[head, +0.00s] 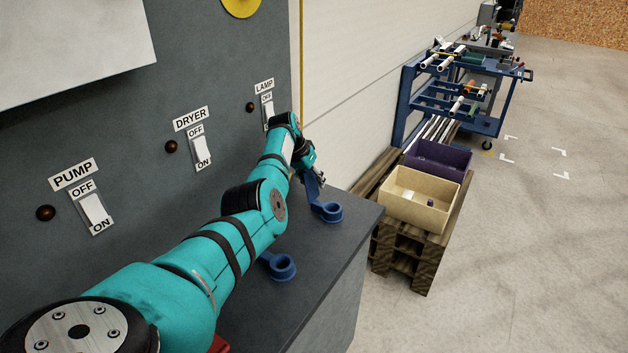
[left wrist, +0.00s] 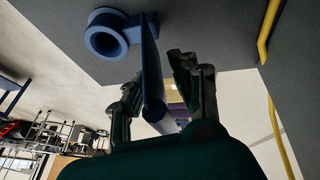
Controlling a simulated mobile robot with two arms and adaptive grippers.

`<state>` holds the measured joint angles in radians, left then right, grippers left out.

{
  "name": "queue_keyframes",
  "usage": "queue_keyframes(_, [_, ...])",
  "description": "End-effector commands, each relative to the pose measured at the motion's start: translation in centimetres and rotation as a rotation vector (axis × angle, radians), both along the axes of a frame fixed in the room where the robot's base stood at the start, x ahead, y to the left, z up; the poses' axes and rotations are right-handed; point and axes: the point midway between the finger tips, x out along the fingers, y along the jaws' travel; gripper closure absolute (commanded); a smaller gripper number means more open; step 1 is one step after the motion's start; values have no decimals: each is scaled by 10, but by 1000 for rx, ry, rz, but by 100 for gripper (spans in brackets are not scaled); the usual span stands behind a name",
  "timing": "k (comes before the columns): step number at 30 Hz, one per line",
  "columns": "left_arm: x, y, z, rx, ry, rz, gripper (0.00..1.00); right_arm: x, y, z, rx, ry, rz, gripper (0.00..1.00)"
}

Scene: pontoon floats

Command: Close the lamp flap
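A blue ring-shaped fitting (head: 330,213) sits on the grey ledge near the LAMP switch, with a blue flap (head: 312,188) standing up beside it. In the left wrist view the ring (left wrist: 104,36) is at the upper left, and the long flap (left wrist: 152,75) runs down between the fingers. My left gripper (head: 314,178) is at this flap. In the wrist view its two fingers (left wrist: 162,90) are apart, one on each side of the flap, with gaps visible; it looks open. The LAMP switch (head: 268,110) is partly hidden by my arm. My right gripper is not in view.
A second blue ring fitting (head: 281,266) sits nearer on the ledge (head: 345,245), partly behind my arm. PUMP (head: 95,210) and DRYER (head: 201,153) switches are on the wall panel. Right of the ledge, crates (head: 420,198) stand on a pallet; open floor lies beyond.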

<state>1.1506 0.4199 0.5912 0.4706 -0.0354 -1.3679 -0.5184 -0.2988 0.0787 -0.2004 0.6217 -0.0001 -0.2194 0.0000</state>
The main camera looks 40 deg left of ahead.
Motion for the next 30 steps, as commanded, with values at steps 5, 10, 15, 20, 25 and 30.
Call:
queue_keyframes(5, [0, 0, 0, 0, 0, 0, 74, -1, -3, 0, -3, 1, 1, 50])
queue_keyframes(10, [0, 0, 1, 0, 0, 0, 97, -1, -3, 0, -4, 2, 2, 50])
queue_keyframes(15, [0, 0, 1, 0, 0, 0, 100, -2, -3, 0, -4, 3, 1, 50])
queue_keyframes(20, [0, 0, 1, 0, 0, 0, 100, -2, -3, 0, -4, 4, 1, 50])
queue_keyframes(25, [0, 0, 1, 1, 1, 0, 100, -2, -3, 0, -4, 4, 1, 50])
queue_keyframes(30, [0, -2, 4, 25, 4, -1, 100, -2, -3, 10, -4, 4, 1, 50])
